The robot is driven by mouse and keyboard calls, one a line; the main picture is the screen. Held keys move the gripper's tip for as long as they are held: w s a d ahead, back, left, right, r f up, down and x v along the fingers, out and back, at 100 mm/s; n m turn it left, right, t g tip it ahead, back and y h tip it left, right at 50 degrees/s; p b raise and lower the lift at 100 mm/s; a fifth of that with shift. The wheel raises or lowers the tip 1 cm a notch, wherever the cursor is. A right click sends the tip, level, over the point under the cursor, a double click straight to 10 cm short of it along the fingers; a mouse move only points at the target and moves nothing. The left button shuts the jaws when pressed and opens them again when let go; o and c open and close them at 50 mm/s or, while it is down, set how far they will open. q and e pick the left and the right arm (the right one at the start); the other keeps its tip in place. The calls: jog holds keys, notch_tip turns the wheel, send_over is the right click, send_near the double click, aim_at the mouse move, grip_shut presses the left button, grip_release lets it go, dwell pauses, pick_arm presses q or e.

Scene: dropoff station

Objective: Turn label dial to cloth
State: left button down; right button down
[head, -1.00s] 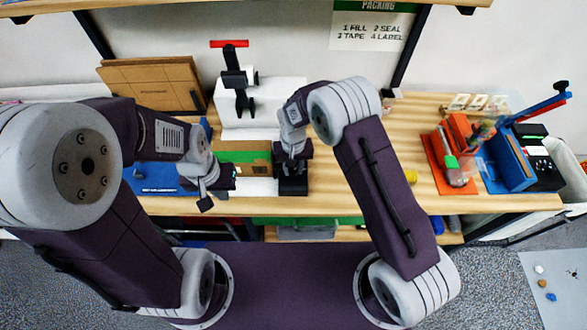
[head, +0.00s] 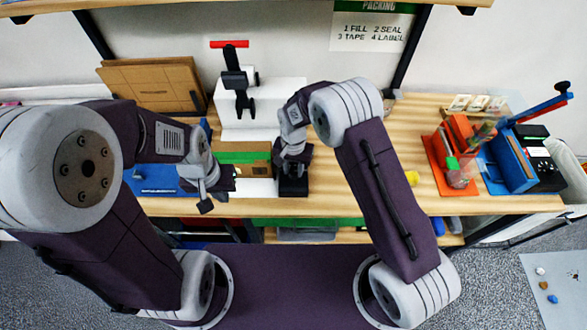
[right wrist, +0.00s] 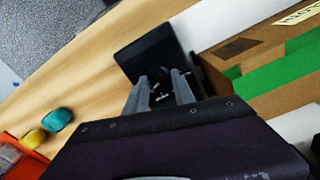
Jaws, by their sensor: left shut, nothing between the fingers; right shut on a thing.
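The label dial's black box (head: 293,186) stands near the table's front edge, just right of the open carton; it also shows in the right wrist view (right wrist: 145,52). My right gripper (right wrist: 162,90) points down at this box, its two fingers close around the dial, which they mostly hide. White marks show around the fingertips, too small to read. In the head view the right gripper (head: 292,166) hides the box's top. My left gripper (head: 206,207) is shut and empty, above the front edge to the left of the carton.
A white stand with a red-handled press (head: 262,112) is behind. Orange and blue fixtures (head: 510,165) stand at the right.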

aim_at(293, 171)
jog(key=shift+w+r, duration=0.1)
jog(key=shift+w, duration=0.05)
jog(key=c, duration=1.1)
grip_release()
jog(key=shift+o, duration=0.2)
notch_tip(293, 171, up, 9)
jog(key=b, duration=0.1)
jog(key=shift+b, duration=0.35)
